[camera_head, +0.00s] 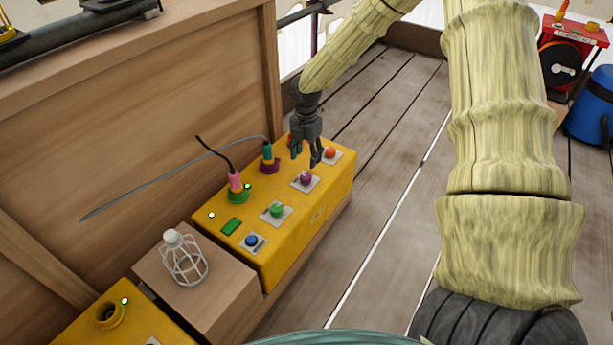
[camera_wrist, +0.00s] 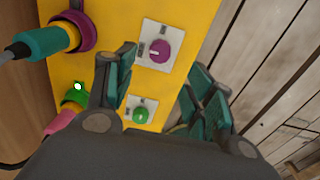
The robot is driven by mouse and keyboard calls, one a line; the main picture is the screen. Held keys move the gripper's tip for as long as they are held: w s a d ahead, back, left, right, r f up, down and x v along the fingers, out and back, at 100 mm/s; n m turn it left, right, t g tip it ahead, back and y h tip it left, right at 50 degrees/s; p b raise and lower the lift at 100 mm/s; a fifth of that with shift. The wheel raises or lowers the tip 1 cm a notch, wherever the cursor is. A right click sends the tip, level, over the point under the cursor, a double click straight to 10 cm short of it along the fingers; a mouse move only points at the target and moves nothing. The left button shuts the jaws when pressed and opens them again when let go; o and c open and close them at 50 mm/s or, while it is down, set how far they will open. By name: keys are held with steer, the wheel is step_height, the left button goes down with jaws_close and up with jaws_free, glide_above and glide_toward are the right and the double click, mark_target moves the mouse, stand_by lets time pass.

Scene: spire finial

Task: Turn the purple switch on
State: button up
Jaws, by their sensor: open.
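The purple switch (camera_head: 306,179) is a round knob on a pale square plate on top of the yellow box (camera_head: 327,200). It also shows in the wrist view (camera_wrist: 160,50), with a light mark on its face, beyond my fingertips. My gripper (camera_head: 308,161) is open and empty, pointing down just above and behind the purple switch in the head view. In the wrist view my gripper (camera_wrist: 165,75) has its two fingers spread apart, with the switch between their directions. I see no clear contact with the knob.
Green (camera_head: 277,210), blue (camera_head: 252,240) and orange (camera_head: 331,153) knobs share the box top. A pink plug (camera_head: 235,182) and a teal plug (camera_head: 267,152) with cables stand along its back edge. A caged lamp (camera_head: 184,260) sits on a wooden block.

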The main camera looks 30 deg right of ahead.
mark_target(306, 176)
step_height(306, 176, down, 8)
steer(key=b, duration=0.3)
steer(key=shift+f, duration=0.2)
steer(key=c, duration=1)
